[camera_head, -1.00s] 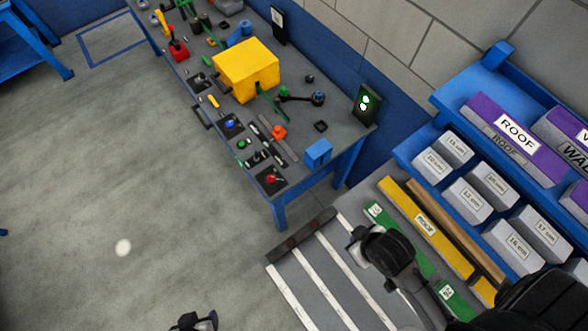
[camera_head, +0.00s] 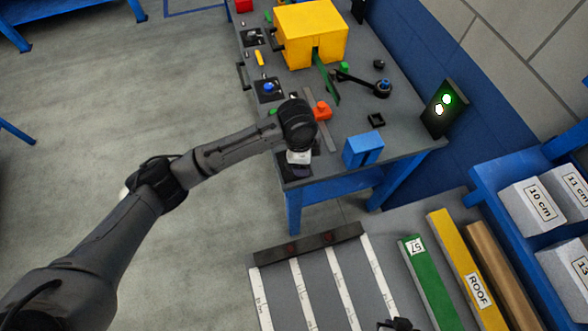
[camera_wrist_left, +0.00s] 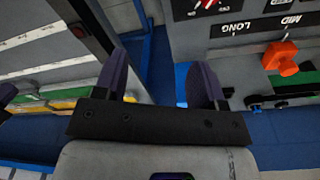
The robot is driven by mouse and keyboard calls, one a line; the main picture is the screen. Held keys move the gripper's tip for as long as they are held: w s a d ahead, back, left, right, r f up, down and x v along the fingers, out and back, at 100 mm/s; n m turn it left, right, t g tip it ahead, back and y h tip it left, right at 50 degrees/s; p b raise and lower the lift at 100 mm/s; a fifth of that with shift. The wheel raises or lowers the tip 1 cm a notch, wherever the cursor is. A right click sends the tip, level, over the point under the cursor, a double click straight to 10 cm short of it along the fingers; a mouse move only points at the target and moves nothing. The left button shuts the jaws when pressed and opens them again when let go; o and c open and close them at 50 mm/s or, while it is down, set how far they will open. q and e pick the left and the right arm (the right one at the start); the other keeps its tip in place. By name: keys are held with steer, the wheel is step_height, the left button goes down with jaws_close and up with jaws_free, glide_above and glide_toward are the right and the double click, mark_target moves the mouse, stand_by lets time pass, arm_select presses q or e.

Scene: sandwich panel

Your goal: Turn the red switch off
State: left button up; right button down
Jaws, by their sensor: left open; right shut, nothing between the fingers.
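The red switch (camera_wrist_left: 207,4) shows only in part at the top edge of the left wrist view, on a dark panel. In the head view it is hidden behind my left gripper. My left gripper (camera_head: 298,168) is over the near corner of the workbench (camera_head: 408,143). In the left wrist view my left gripper (camera_wrist_left: 158,72) is open, with nothing between its fingers and the switch beyond them to the upper right. My right gripper (camera_head: 398,324) is shut and empty at the bottom edge of the head view, partly cut off.
An orange-red piece (camera_head: 322,111) and a blue block (camera_head: 363,149) are close to my left gripper on the bench. A yellow box (camera_head: 312,35) stands farther back. A dark box with green lights (camera_head: 443,107) is at the right edge. Floor to the left is clear.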

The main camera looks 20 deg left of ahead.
arm_select(q)
steer(key=w+a+y+b, duration=0.1)
steer(key=w+a+b, duration=0.3)
steer(key=w+a, duration=0.1)
arm_select(e)
step_height(320, 180, down, 5)
steer(key=shift+f, duration=0.2)
arm_select(q)
steer(key=f+b, duration=0.1)
steer(key=f, duration=1)
steer(key=shift+w+d+f+b, duration=0.15)
steer(key=shift+d+f+b, duration=0.05)
steer(key=shift+f+b, duration=0.2)
arm_select(e)
step_height(320, 180, down, 2)
steer(key=shift+s, duration=0.1)
arm_select(q)
steer(key=shift+f, duration=0.55)
arm_select(e)
steer(key=shift+f, duration=0.1)
steer(key=shift+d, duration=0.1)
arm_select(q)
steer(key=shift+c, duration=0.5)
